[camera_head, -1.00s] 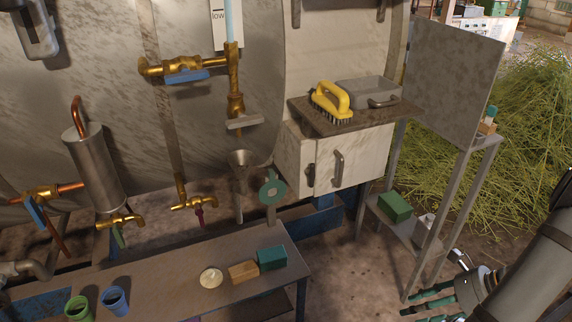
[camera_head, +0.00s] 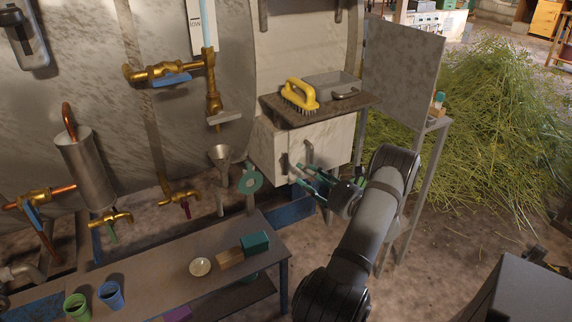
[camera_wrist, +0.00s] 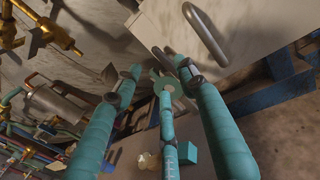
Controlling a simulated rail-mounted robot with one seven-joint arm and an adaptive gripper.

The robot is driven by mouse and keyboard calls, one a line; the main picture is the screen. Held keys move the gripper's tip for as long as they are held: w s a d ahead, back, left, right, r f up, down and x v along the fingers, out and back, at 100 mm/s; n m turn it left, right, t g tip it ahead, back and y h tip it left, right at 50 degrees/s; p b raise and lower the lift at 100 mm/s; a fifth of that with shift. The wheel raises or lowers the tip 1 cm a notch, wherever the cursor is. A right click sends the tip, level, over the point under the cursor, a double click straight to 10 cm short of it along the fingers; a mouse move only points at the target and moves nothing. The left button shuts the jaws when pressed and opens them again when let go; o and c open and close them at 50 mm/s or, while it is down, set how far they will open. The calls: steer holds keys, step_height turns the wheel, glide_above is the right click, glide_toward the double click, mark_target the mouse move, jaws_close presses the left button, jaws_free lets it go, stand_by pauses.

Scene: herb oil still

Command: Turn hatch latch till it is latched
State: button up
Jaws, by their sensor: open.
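The hatch is a pale box door (camera_head: 325,146) below a small brown shelf, and it looks closed. A dark hatch latch (camera_head: 284,163) sits at the door's left edge, seemingly upright. A curved grey handle (camera_head: 309,152) is right of it and also shows in the wrist view (camera_wrist: 206,36). My gripper (camera_head: 306,183) has teal fingers spread open, just below and right of the latch. In the wrist view, the open fingers (camera_wrist: 162,76) point toward the door's lower edge by a dark part that may be the latch. I cannot tell whether they touch it.
A yellow brush (camera_head: 300,96) and a grey tray (camera_head: 331,86) lie on the shelf above. A green round-ended part (camera_head: 250,182) and a funnel (camera_head: 220,155) are left of the hatch. A low bench (camera_head: 150,285) holds cups and blocks. A tall panel (camera_head: 403,70) stands right.

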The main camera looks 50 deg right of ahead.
mark_target(286, 161)
steer(key=w, duration=0.2)
steer(key=w+d, duration=0.1)
steer(key=w, duration=0.5)
steer(key=shift+w+d, duration=0.1)
steer(key=shift+d, duration=0.05)
steer(key=shift+c, duration=0.6)
jaws_close()
